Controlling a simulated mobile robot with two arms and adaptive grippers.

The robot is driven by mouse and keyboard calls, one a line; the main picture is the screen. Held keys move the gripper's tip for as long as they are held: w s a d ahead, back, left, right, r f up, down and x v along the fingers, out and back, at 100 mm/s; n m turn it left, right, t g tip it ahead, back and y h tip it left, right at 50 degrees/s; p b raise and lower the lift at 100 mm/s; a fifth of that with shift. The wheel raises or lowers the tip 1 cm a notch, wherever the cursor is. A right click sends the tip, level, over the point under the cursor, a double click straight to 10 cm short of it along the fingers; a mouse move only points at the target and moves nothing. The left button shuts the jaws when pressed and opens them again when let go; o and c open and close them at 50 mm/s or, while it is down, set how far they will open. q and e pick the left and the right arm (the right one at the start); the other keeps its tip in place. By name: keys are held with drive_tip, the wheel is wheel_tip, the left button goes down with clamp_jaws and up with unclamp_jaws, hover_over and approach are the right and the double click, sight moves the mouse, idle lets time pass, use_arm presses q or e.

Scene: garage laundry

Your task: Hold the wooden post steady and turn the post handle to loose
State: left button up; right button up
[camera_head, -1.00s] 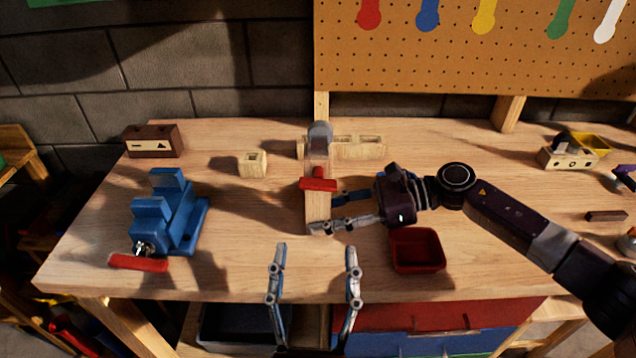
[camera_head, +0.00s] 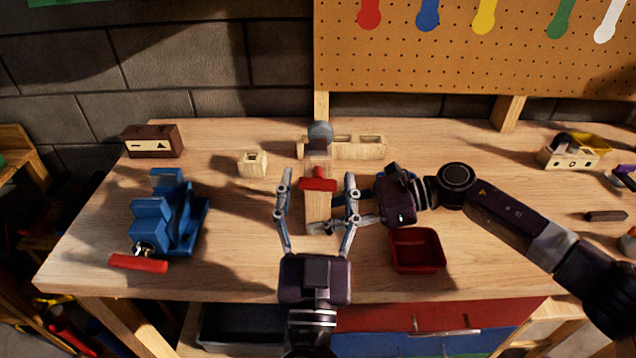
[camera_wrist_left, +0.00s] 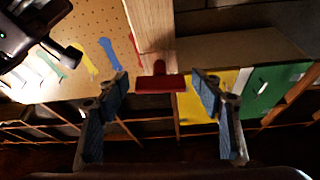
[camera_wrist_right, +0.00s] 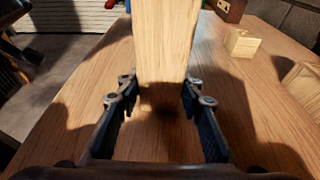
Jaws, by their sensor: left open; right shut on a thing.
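The wooden post (camera_head: 316,209) stands upright on the workbench, with a red handle (camera_head: 318,184) on its upper front. My right gripper (camera_wrist_right: 158,90) is shut on the lower part of the post (camera_wrist_right: 166,40), coming in from the right in the head view. My left gripper (camera_head: 318,177) is open, with one fingertip on either side of the red handle. In the left wrist view the handle (camera_wrist_left: 160,84) lies between the spread fingertips, with gaps at both ends. The far finger of my right gripper is partly hidden in the head view.
A blue vise (camera_head: 165,218) with a red handle stands at the left. A small wooden block (camera_head: 253,164) and a longer slotted block (camera_head: 358,146) lie behind the post. A red tray (camera_head: 417,250) sits just right of my left gripper. A pegboard (camera_head: 470,70) rises behind.

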use_arm(q)
drive_tip(key=shift+w+r, duration=0.1)
drive_tip(key=shift+w, duration=0.1)
drive_tip(key=c, duration=1.2)
drive_tip(key=shift+n+y, duration=0.6)
drive_tip(key=shift+n, duration=0.4)
drive_tip(key=o, duration=1.2)
drive_tip(key=shift+s, duration=0.1)
drive_tip(key=v, duration=1.2)
